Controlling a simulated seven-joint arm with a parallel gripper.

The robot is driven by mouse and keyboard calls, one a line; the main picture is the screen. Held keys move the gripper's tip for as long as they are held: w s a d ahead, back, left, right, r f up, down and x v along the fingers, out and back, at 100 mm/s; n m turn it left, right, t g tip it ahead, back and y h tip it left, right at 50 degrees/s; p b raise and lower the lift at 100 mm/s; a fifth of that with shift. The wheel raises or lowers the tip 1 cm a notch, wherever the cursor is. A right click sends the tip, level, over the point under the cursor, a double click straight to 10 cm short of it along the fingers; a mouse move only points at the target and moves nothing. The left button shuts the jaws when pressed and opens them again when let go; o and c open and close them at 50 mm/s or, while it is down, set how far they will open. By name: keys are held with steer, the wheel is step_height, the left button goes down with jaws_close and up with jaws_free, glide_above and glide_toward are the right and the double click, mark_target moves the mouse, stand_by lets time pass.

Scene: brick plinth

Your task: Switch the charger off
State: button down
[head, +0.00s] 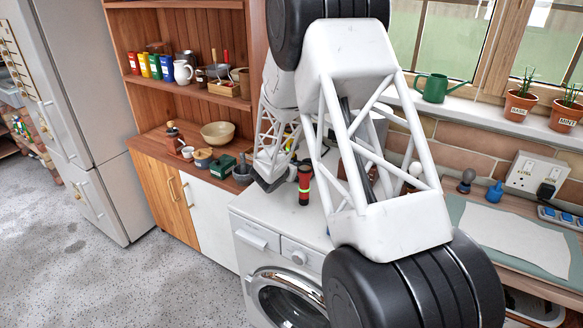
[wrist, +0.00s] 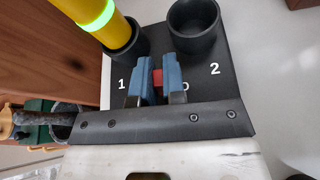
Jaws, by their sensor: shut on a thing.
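The charger (wrist: 210,66) is a black unit with two round cups, marked 1 and 2, in the wrist view. A yellow torch (wrist: 92,18) with a glowing green band stands in cup 1. Cup 2 (wrist: 194,25) is empty. A red switch piece (wrist: 157,78) shows between the blue fingers of my gripper (wrist: 158,70), which is shut on it. A white "0" mark is beside the right finger; the fingers hide part of the switch.
A red torch (head: 304,184) stands upright on the washing machine (head: 272,235), close to my arm. Jars, a bowl (head: 217,134) and a green box (head: 222,166) are on the cabinet at left. A wall socket (head: 536,174) is at right.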

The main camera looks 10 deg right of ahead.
stand_by(0.3)
steer(key=c, duration=1.2)
jaws_free()
steer(key=shift+v, duration=3.9)
steer(key=shift+r, duration=0.2)
